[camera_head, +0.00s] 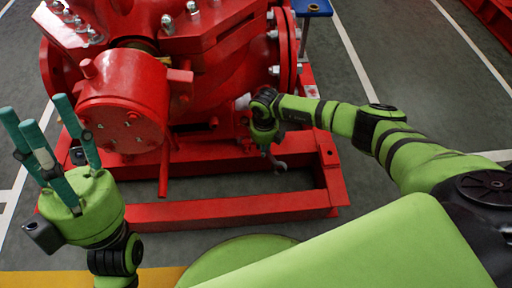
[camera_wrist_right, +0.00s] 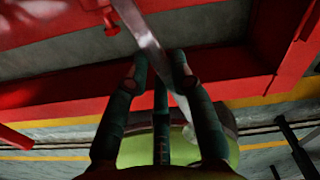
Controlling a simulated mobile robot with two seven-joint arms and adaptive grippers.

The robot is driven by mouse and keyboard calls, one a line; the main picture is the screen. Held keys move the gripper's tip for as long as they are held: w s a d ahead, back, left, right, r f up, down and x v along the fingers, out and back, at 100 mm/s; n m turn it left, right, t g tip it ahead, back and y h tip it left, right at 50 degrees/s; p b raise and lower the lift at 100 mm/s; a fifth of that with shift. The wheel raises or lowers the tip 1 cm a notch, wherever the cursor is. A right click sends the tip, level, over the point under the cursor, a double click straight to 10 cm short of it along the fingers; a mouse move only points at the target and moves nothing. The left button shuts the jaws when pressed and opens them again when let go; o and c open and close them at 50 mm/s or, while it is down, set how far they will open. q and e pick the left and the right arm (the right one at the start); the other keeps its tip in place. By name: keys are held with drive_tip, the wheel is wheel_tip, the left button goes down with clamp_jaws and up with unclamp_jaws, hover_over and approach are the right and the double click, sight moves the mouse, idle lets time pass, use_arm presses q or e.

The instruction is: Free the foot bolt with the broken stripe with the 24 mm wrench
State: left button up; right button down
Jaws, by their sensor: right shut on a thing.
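My right gripper (camera_head: 262,138) is low beside the red pump's foot in the head view, mostly hidden by its own wrist. It is shut on a grey metal wrench (camera_head: 278,163), whose open jaw hangs below it. In the right wrist view the teal fingers (camera_wrist_right: 160,68) close around the wrench (camera_wrist_right: 150,40), which runs up past the red frame. A small red bolt (camera_wrist_right: 110,27) shows left of the wrench there; I cannot make out a stripe on it. My left gripper (camera_head: 38,125) points up at the left with its teal fingers apart and empty.
The red pump (camera_head: 210,40) stands on a red base frame (camera_head: 225,208) with an open gap between its rails. A red cylinder housing (camera_head: 122,100) juts toward me. A small blue stand (camera_head: 312,8) is at the back.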

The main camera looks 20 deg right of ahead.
drive_tip(key=shift+s+d+f, duration=0.1)
drive_tip(key=shift+d, duration=0.1)
drive_tip(key=shift+r+p, duration=0.8)
